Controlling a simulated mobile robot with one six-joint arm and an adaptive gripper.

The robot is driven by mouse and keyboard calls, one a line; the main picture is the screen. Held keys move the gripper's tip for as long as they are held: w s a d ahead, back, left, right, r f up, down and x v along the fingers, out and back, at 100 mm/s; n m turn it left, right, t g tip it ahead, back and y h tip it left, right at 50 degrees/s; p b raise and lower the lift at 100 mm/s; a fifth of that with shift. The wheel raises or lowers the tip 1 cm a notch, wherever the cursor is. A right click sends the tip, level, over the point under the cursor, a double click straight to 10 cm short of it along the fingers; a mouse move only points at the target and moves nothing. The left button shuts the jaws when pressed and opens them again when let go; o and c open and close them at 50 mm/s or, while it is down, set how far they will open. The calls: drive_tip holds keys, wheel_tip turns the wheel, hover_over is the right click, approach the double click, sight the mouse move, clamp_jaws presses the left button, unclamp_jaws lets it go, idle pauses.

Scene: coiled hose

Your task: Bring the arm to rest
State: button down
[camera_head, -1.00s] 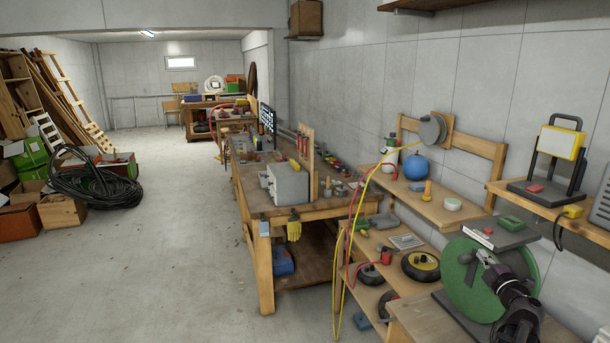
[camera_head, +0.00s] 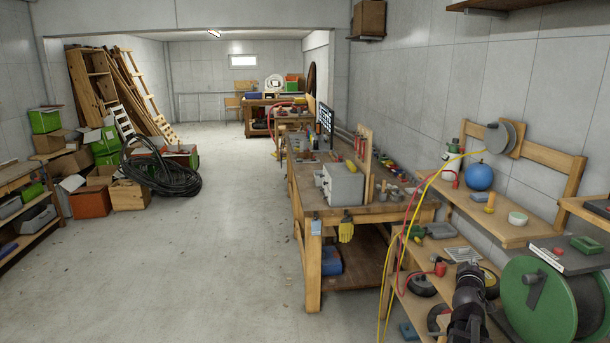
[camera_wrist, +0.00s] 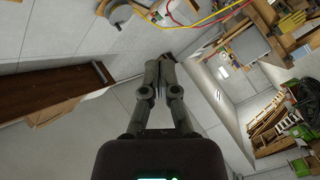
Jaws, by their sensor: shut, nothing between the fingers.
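My gripper (camera_wrist: 160,60) shows in the wrist view with its two dark fingers together and nothing between them. The fingers point away from the camera into open air, with wall, shelf and room tilted behind them. In the head view my dark arm (camera_head: 468,305) stands at the lower right, in front of the wooden shelves and left of a green reel (camera_head: 540,305). The fingers cannot be made out there. A coiled black hose (camera_head: 160,172) lies far off on the floor at the left.
A wooden workbench (camera_head: 375,211) with a grey box (camera_head: 343,184) stands ahead. Shelves with a blue ball (camera_head: 480,177) and red and yellow hoses line the right wall. A low shelf (camera_head: 20,178) stands at the left edge. The concrete floor (camera_head: 215,255) between is clear.

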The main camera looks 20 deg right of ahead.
drive_tip(key=w+a+f+m+g+y, duration=0.1)
drive_tip(key=w+a+f+g+y, duration=0.15)
drive_tip(key=a+f, duration=0.65)
drive_tip(key=w+a+f+m+g+y, duration=0.2)
drive_tip(key=a+f+g+y, duration=0.15)
drive_tip(key=a, duration=1.25)
drive_tip(key=s+a+f+n+g+y, duration=0.1)
drive_tip(key=s+a+g+y, duration=0.1)
drive_tip(key=a, duration=0.6)
drive_tip(key=s+a+f+n+g+y, duration=0.1)
drive_tip(key=s+a+f+g+y, duration=0.1)
drive_tip(key=a, duration=0.6)
drive_tip(key=s+a+f+g+y, duration=0.1)
drive_tip(key=s+a, duration=0.3)
drive_tip(key=a, duration=0.5)
drive_tip(key=shift+s+f+n+g+y, duration=0.15)
drive_tip(key=shift+f+n+g+y, duration=0.3)
drive_tip(key=shift+y, duration=0.45)
